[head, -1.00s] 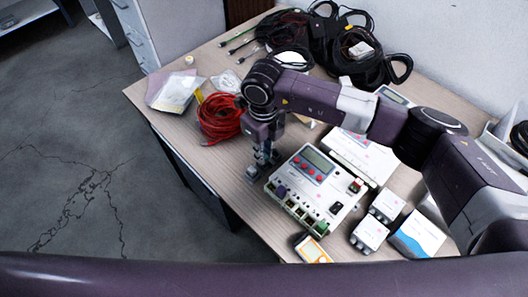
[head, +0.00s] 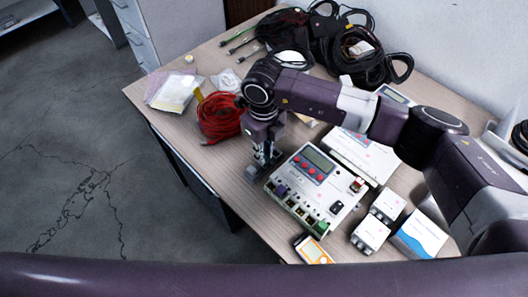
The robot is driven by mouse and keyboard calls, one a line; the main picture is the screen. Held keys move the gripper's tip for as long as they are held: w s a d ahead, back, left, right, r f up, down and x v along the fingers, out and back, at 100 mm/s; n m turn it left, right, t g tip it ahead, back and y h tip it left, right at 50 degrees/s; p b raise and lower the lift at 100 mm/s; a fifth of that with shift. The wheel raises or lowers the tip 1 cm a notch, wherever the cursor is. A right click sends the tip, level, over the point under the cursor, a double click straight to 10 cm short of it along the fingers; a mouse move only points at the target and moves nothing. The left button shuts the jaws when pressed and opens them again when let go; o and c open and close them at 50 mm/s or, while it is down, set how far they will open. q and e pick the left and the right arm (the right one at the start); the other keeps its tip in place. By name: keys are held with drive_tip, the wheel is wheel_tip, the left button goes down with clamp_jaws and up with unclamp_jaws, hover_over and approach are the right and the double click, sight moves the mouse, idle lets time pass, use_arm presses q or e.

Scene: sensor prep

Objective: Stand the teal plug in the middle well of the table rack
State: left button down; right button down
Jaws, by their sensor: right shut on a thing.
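My right gripper (head: 265,158) reaches down from the wrist, low over the table just left of the white instrument box. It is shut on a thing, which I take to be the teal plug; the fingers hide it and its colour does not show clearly. A small grey block (head: 252,172) shows at the fingertips; I cannot tell whether it is part of the table rack. The rack's wells cannot be made out. My left gripper is not in view.
A white box with a screen and red buttons (head: 311,173) stands close right of the gripper. A red cable coil (head: 218,117) lies to its left. Black cables (head: 365,50) fill the back. Small white boxes (head: 370,233) stand at the front right. The table's left strip (head: 185,150) is bare.

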drive_tip(key=c, duration=1.7)
unclamp_jaws()
drive_tip(key=shift+r, duration=0.1)
drive_tip(key=shift+r+p, duration=1.75)
drive_tip(key=shift+r, duration=1.7)
